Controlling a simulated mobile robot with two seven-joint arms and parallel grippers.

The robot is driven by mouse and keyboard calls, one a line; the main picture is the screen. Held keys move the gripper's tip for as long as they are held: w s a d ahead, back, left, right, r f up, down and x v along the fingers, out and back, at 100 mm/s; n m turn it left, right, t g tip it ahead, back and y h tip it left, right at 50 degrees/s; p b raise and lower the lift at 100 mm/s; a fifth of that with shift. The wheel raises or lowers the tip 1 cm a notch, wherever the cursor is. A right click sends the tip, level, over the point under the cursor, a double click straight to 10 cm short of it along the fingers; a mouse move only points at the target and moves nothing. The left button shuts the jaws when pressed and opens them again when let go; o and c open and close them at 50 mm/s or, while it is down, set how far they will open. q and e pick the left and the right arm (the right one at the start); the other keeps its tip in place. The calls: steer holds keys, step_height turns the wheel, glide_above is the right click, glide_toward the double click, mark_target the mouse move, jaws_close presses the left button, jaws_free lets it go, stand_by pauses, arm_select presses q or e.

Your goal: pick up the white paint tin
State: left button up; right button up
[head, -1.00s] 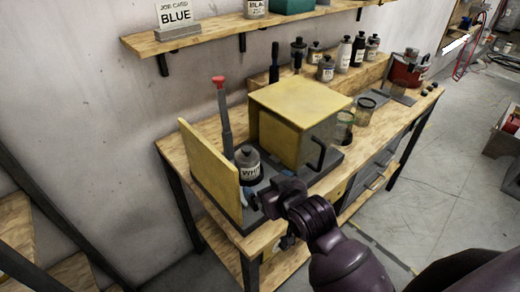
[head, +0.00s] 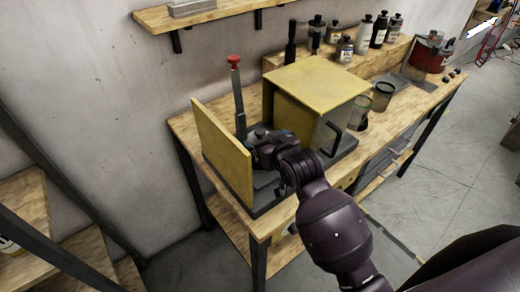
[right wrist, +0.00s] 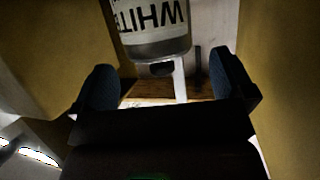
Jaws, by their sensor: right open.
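The white paint tin (right wrist: 150,42) shows in the right wrist view with its WHITE label upside down, just beyond and between the spread fingertips. My right gripper (right wrist: 165,80) is open, with a dark blue finger at each side and nothing between the pads. In the head view my right gripper (head: 266,152) is in the gap between the yellow upright panel and the yellow box, at the tin's place. It hides most or all of the tin there. My left gripper is not in view.
The yellow panel (head: 222,150) stands left of the gripper and the yellow box (head: 318,85) right of it. A red-topped post (head: 238,98) rises behind. Bottles (head: 363,40) line the bench's back, and a wall shelf (head: 205,15) hangs above.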

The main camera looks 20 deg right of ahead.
mark_target(261, 139)
steer(key=shift+x, duration=1.9)
steer(key=shift+d, duration=0.1)
steer(key=c, duration=1.6)
steer(key=shift+c, duration=1)
